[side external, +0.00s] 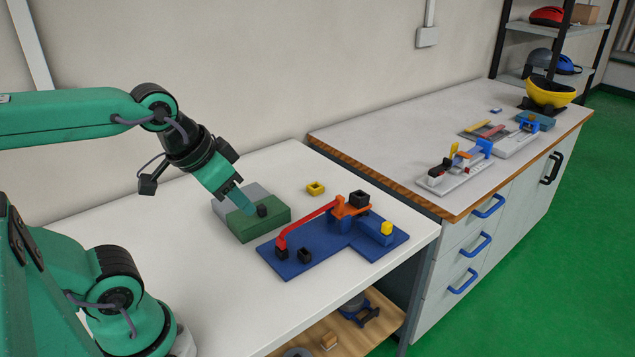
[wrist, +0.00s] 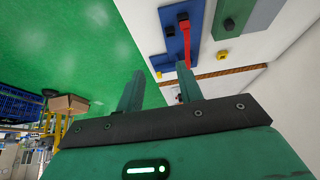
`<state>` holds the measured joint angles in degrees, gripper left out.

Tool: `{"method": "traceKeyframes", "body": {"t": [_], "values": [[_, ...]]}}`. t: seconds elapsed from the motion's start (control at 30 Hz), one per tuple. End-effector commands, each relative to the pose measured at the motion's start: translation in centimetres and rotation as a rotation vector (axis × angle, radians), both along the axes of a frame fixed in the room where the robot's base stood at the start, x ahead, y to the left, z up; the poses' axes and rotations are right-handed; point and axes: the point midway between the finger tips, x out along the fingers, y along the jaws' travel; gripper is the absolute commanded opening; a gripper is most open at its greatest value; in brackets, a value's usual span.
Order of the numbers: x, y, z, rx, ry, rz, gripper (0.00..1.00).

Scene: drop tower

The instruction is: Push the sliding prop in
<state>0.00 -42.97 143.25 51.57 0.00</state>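A blue base (side external: 301,262) on the white table carries a long red arm (side external: 307,223), an orange piece (side external: 351,206) with a black cup (side external: 359,198) on it, and a yellow cube (side external: 387,228) on a raised blue block at its right. I cannot tell for sure which part is the sliding prop. My gripper (side external: 246,207) is tilted down over the green block (side external: 263,227), left of the base and close to a black knob (side external: 262,210). In the wrist view my gripper (wrist: 158,72) has its fingers apart with nothing held, and the blue base (wrist: 171,47) shows beyond them.
A grey block (side external: 234,192) stands behind the green one. A yellow square ring (side external: 315,188) lies free behind the base. Black pieces (side external: 304,256) stand at the base's front left. The table front is clear. Another bench (side external: 405,130) with devices stands at right.

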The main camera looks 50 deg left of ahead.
Motion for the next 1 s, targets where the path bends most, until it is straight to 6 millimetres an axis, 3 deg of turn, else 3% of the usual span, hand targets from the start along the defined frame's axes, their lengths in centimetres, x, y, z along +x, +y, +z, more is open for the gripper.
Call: {"method": "traceKeyframes", "body": {"t": [0.07, 0.27, 0.47, 1.0], "values": [[0.0, 0.0, 0.0, 0.000, 0.000, 0.000, 0.42], [0.4, 0.0, 0.3, -0.001, 0.006, 0.000, 0.42], [2.2, -0.2, 1.2, -0.003, 0.036, -0.001, 0.42], [12.3, -1.1, 3.2, -0.009, 0.171, -0.004, 0.42]]}}
